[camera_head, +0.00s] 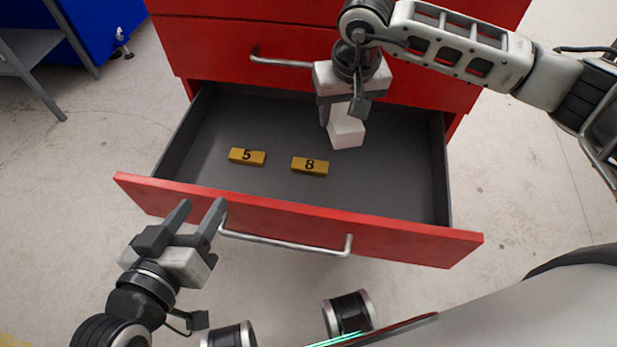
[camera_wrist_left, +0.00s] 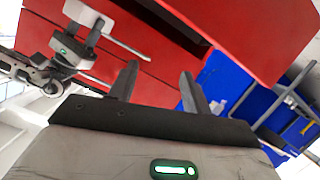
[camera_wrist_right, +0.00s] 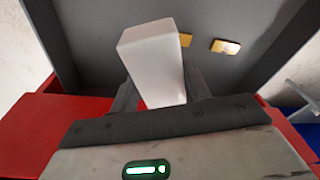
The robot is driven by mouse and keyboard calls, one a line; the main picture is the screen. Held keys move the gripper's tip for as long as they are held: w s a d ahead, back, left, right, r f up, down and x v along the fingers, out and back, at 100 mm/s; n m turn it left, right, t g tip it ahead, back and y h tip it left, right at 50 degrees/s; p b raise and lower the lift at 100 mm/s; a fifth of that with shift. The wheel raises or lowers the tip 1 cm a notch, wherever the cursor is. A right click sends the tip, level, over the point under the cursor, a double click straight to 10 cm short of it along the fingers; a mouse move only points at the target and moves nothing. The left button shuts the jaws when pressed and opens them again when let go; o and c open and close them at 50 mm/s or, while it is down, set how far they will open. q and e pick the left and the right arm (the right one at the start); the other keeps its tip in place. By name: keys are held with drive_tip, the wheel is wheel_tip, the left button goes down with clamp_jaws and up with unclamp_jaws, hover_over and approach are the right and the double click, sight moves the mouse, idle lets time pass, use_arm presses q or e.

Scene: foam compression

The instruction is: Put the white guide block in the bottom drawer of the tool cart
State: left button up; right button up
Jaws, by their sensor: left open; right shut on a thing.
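The white guide block (camera_head: 346,130) is held in my right gripper (camera_head: 341,108), over the back part of the open bottom drawer (camera_head: 400,190). In the right wrist view the block (camera_wrist_right: 152,60) stands between the two fingers, with the grey drawer floor beyond it. Whether it touches the drawer floor I cannot tell. My left gripper (camera_head: 203,217) is open and empty, in front of the drawer's red front panel at the left, near the drawer handle (camera_head: 285,243). In the left wrist view its fingers (camera_wrist_left: 158,85) are apart with nothing between them.
The drawer's right and front parts are free. A blue cabinet (camera_head: 105,30) stands at the back left.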

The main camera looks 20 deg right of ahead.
drive_tip(key=b, duration=0.6)
hover_over(354, 172)
wheel_tip(354, 172, down, 10)
drive_tip(key=f, duration=0.2)
drive_tip(key=f+b, duration=0.1)
drive_tip(key=f, duration=0.3)
drive_tip(key=shift+s+b, duration=0.3)
wheel_tip(354, 172, down, 4)
drive_tip(key=shift+r+b, duration=0.1)
drive_tip(key=shift+b, duration=0.65)
use_arm(q)
drive_tip(key=t+h, duration=0.1)
drive_tip(key=d+h, duration=0.1)
drive_tip(key=d+t, duration=0.1)
drive_tip(key=shift+w+f+t+h, duration=0.3)
drive_tip(key=shift+w+f+h, duration=0.05)
drive_tip(key=shift+f+h, duration=0.05)
use_arm(e)
drive_tip(key=shift+f, duration=0.2)
drive_tip(key=o, duration=1.1)
use_arm(q)
drive_tip(key=shift+w+r, duration=0.15)
drive_tip(key=shift+r, duration=0.1)
